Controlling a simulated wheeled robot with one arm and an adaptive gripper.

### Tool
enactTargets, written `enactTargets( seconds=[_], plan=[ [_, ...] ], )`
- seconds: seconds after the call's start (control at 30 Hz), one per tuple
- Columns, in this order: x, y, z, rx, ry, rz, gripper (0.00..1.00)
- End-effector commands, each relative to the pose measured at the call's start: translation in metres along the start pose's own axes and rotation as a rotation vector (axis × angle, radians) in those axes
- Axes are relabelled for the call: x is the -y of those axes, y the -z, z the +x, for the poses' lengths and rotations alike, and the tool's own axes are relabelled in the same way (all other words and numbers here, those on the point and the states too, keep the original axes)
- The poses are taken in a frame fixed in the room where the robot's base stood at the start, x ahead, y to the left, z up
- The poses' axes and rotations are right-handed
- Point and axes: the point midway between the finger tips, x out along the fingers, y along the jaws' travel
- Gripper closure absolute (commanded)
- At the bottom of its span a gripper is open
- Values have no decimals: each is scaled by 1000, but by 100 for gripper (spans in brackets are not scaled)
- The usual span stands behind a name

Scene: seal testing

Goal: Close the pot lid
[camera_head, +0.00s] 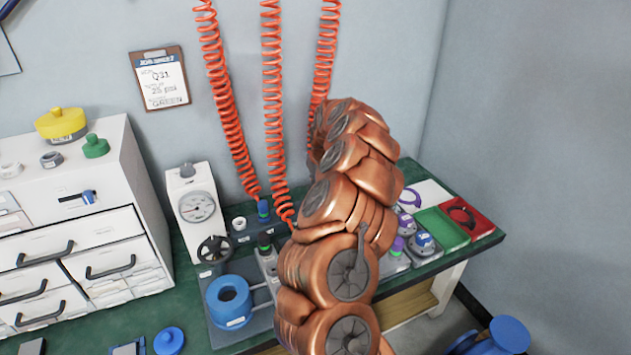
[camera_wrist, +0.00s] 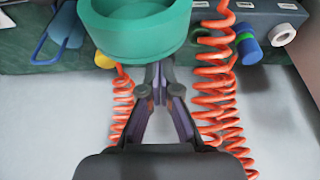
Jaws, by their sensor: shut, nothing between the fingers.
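A blue round pot (camera_head: 230,302) with an open hole in its top stands on a grey plate on the green bench. A blue knobbed lid (camera_head: 169,341) lies to its lower left, apart from it. My gripper (camera_wrist: 159,76) shows in the wrist view with its fingers together and nothing between them. A teal round cup-shaped thing (camera_wrist: 138,38) fills the top of that view, close to the fingertips; I cannot tell whether they touch. In the head view my copper arm hides the gripper and part of the bench.
Orange coiled hoses hang by the wall, and in the wrist view one hose (camera_wrist: 214,80) runs close beside my gripper. A gauge stand (camera_head: 197,208) is behind the pot. A white drawer cabinet (camera_head: 100,245) bears yellow and green lids. Coloured trays (camera_head: 440,228) lie at right.

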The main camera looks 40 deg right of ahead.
Motion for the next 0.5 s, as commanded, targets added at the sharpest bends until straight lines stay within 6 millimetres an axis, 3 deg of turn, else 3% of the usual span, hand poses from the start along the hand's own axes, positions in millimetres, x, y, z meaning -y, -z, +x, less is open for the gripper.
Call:
enactTargets(
  seconds=[0.13, 0.5],
  plan=[
    [-8, 1, 2, -5, -4, 3, 100],
    [-4, -1, -1, -47, -2, -5, 100]
  ],
)
